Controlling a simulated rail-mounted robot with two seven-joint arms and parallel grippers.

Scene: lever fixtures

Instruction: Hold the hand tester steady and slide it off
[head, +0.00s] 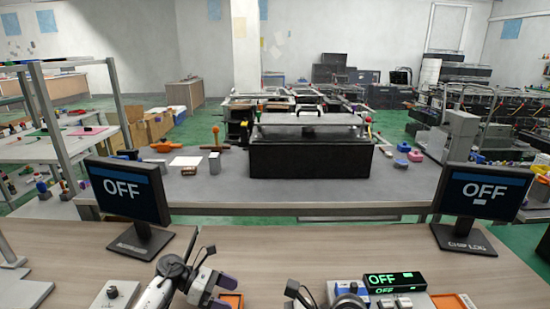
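A grey device (340,290) with a black display box (394,281) sits at the bottom of the head view, right of centre. The display reads OFF in green, and a second, smaller green OFF shows below it. I take this to be the hand tester, but cannot be sure. My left gripper (220,293) is at the bottom, left of the device, its purple-grey fingers apart. An orange-edged item (232,299) lies beside its fingertips. My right arm shows only in part at the bottom edge, partly over the device; its fingers are out of frame.
Two monitors reading OFF stand at the left (129,190) and right (484,191) of the wooden table (300,245). A small box with a knob (112,295) sits at the lower left. The table's middle is clear. A grey bench (320,195) stands beyond.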

